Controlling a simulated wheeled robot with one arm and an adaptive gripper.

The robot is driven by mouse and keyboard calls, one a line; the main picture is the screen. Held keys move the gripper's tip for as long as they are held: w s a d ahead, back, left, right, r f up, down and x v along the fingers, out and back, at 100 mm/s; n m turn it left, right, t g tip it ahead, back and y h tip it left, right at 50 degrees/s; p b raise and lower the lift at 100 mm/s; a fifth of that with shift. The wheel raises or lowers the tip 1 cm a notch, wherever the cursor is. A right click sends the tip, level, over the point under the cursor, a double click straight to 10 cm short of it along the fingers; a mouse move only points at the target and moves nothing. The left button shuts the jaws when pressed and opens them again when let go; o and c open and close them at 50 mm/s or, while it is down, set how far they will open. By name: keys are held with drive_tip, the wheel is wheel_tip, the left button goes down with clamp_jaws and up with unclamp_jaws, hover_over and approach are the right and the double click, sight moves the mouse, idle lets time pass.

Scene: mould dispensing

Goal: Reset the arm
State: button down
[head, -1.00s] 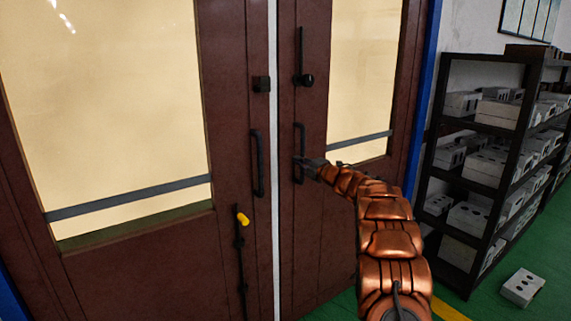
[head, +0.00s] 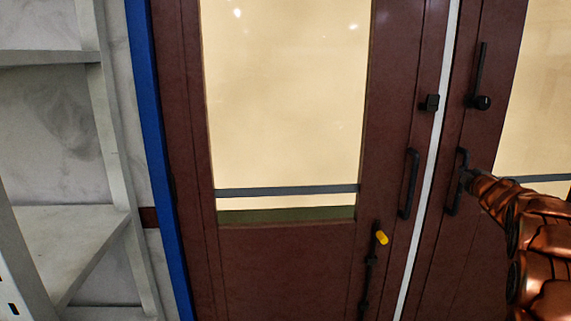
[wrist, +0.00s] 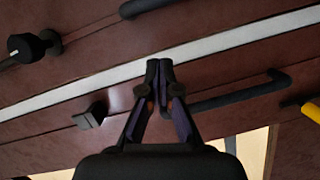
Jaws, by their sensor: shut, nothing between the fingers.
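My gripper (head: 464,174) is at the right of the head view, in front of the dark red double door (head: 285,270). In that picture it overlaps the black handle of the right leaf (head: 461,155); I cannot tell from there if it touches. In the wrist view my gripper (wrist: 159,62) has its fingertips together and empty, in front of the white seam (wrist: 215,44) between the leaves.
A yellow-tipped lever (head: 381,238) sits low on the left leaf. A black latch block (head: 431,103) and a black knob (head: 482,103) are higher up by the seam. A pale shelf (head: 65,235) stands at the far left, beside a blue door frame (head: 158,150).

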drive_tip(key=s+a+f+m+g+y+p, duration=0.1)
drive_tip(key=s+a+f+m+g, duration=0.3)
drive_tip(key=s+a, duration=0.8)
drive_tip(key=s+a+f+m+g+y+p, duration=0.1)
drive_tip(key=s+a+f+m+g, duration=0.3)
drive_tip(key=s, duration=2.4)
drive_tip(key=s+a+f+m+g+y+p, duration=0.1)
drive_tip(key=s+a+f+m+g, duration=0.3)
drive_tip(key=s+a+g, duration=0.6)
drive_tip(key=s+a+f+p, duration=0.1)
drive_tip(key=s+a, duration=0.9)
drive_tip(key=shift+a+f+m, duration=0.35)
drive_tip(key=shift+f+m, duration=0.05)
